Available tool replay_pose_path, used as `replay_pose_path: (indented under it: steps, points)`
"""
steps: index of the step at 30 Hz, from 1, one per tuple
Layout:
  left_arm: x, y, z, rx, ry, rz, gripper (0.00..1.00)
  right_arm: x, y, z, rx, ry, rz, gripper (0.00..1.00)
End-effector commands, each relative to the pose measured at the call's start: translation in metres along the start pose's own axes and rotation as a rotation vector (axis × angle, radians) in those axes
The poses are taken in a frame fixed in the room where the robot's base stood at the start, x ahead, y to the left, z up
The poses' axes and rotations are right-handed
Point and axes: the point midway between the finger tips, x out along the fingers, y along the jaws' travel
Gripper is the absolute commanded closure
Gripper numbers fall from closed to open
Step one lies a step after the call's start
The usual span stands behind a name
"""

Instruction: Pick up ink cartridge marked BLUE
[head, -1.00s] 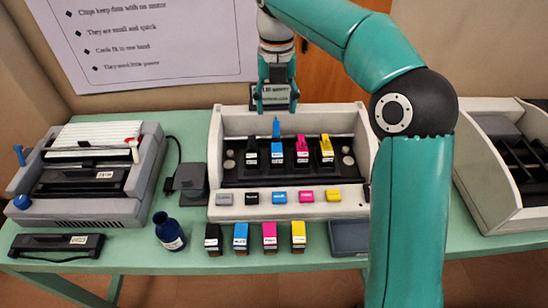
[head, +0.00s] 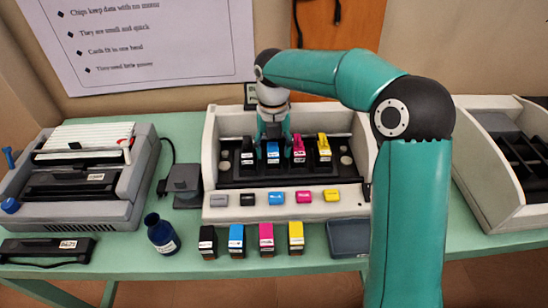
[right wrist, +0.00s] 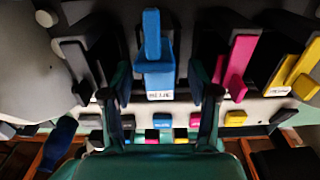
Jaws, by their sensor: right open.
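A blue ink cartridge (head: 273,153) stands in the second slot of the cream printer's dark carriage, between a black one (head: 248,153) and a magenta one (head: 299,150). In the right wrist view the blue cartridge (right wrist: 158,65) has a white label whose letters are hard to read. My right gripper (head: 273,135) is open just above it and hides its top in the head view. In the right wrist view the gripper's fingers (right wrist: 165,92) appear apart to either side of the cartridge, with gaps. My left gripper is not in view.
A yellow cartridge (head: 324,150) stands in the carriage. The printer's white front edge (head: 350,208) carries several coloured buttons. Loose black, blue (head: 237,238), magenta and yellow cartridges stand in front, beside an ink bottle (head: 161,235). Another machine (head: 85,185) stands left.

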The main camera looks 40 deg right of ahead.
Motion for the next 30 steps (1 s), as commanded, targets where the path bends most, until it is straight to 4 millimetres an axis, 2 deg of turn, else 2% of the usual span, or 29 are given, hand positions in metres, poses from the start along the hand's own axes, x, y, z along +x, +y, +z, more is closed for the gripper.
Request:
replay_pose_path:
  steps: [3, 10, 21, 30]
  points:
    - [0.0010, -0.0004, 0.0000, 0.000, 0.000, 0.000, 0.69, 0.0094, -0.0001, -0.0003, 0.000, 0.001, -0.001, 0.40]
    - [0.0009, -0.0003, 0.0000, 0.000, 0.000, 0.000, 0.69, 0.0101, 0.0004, -0.0001, -0.001, 0.000, 0.000, 0.40]
    - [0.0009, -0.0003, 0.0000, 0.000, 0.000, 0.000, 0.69, 0.0099, 0.0009, -0.0002, -0.002, 0.001, 0.000, 1.00]
    - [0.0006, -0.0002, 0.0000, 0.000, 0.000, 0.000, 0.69, 0.0084, 0.0012, -0.0001, -0.002, 0.000, 0.000, 1.00]
